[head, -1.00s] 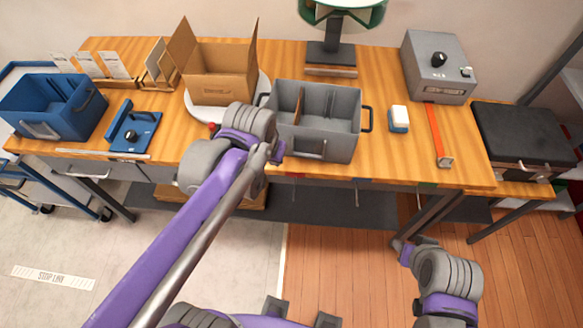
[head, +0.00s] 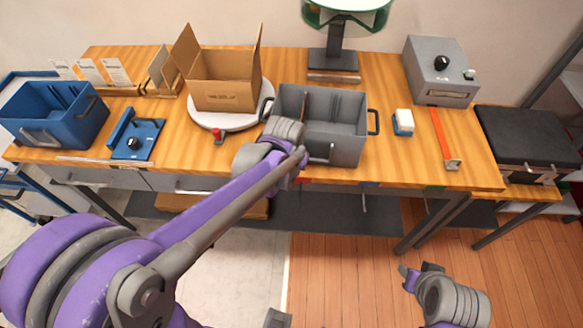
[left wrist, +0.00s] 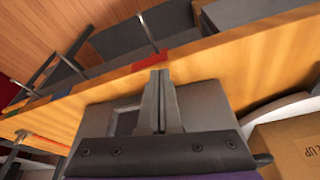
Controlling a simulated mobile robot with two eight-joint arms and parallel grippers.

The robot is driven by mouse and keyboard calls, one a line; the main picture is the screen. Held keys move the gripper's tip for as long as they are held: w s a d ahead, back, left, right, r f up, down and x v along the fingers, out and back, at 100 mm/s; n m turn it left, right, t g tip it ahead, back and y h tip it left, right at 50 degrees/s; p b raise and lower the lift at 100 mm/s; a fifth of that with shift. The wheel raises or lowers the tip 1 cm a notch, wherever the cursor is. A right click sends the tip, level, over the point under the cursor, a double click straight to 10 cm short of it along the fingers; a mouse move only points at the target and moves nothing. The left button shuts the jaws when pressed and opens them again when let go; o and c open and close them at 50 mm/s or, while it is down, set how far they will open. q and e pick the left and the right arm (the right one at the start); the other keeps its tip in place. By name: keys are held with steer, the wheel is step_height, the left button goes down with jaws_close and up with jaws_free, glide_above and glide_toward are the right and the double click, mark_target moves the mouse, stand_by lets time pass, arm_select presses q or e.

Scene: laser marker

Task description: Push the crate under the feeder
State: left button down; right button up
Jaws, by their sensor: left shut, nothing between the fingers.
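The grey open crate (head: 345,145) stands at the middle front of the wooden table, with a dark handle at each end. The feeder is a green-rimmed hopper (head: 347,18) on a dark post, behind the crate and cut off by the top of the head view. My left gripper (head: 302,168) is at the crate's near wall, toward its left end, with its fingers partly hidden. In the left wrist view its shut, empty fingers (left wrist: 158,100) lie in front of the grey crate (left wrist: 208,105); I cannot tell if they touch. My right gripper (head: 408,278) hangs low before the table, its jaw unclear.
A cardboard box (head: 228,92) on a round white turntable (head: 205,119) stands left of the crate. A white and blue block (head: 403,122), a red strip (head: 440,132) and a grey control box (head: 440,75) lie right. Bare wood separates the crate from the feeder base (head: 333,77).

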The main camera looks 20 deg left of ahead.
mark_target(320, 111)
arm_select(q)
steer(key=shift+w+r, duration=0.1)
steer(key=shift+w, duration=1.3)
steer(key=w, duration=1)
steer(key=w+p, duration=0.1)
steer(key=w, duration=1)
steer(key=shift+d+r, duration=0.1)
steer(key=shift+d, duration=0.1)
steer(key=shift+w+a, duration=0.1)
steer(key=shift+w, duration=0.15)
steer(key=shift+s+a, duration=0.15)
